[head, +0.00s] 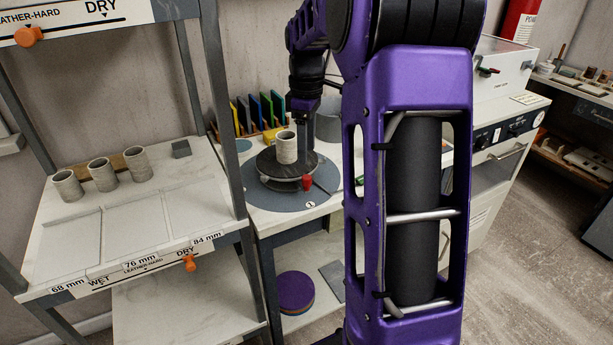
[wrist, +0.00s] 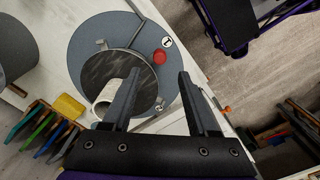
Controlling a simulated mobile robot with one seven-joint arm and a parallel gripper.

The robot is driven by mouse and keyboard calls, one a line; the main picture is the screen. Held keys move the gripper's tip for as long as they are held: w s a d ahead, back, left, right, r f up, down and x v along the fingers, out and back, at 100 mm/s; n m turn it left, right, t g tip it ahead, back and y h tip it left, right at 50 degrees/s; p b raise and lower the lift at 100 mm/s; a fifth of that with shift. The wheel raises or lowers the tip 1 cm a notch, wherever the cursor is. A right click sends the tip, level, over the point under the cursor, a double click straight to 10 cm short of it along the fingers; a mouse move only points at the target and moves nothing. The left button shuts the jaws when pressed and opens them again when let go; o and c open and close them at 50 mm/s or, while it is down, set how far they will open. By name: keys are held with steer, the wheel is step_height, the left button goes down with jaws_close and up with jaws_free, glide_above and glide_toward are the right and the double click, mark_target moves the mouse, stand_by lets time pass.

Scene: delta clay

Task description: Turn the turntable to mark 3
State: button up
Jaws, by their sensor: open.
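The turntable has a dark round wheel head (head: 268,166) on a wider blue-grey disc (head: 262,194), on a white bench. In the wrist view, the wheel head (wrist: 135,60) has metal arms at its edge. A red knob (head: 307,183) sits at the wheel's front right, beside the label marked 1 (head: 310,204). The red knob (wrist: 159,56) is also near that label (wrist: 167,43) in the wrist view. A pale clay cup (head: 286,148) stands upright on the wheel. My gripper (wrist: 160,73) is open, pointing down over the wheel's edge, with the knob appearing just beyond its fingertips. Mark 3 is not visible.
Several coloured upright slabs (head: 258,110) and a yellow block (head: 271,135) stand behind the turntable. A grey cylinder (head: 328,126) is behind at right. A shelf with several clay cups (head: 103,174) is at left. My arm hides the bench's right part.

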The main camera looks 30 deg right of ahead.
mark_target(307, 176)
step_height(307, 176, down, 8)
steer(key=shift+r+b, duration=0.25)
steer(key=shift+b, duration=0.35)
jaws_close()
stand_by(1.0)
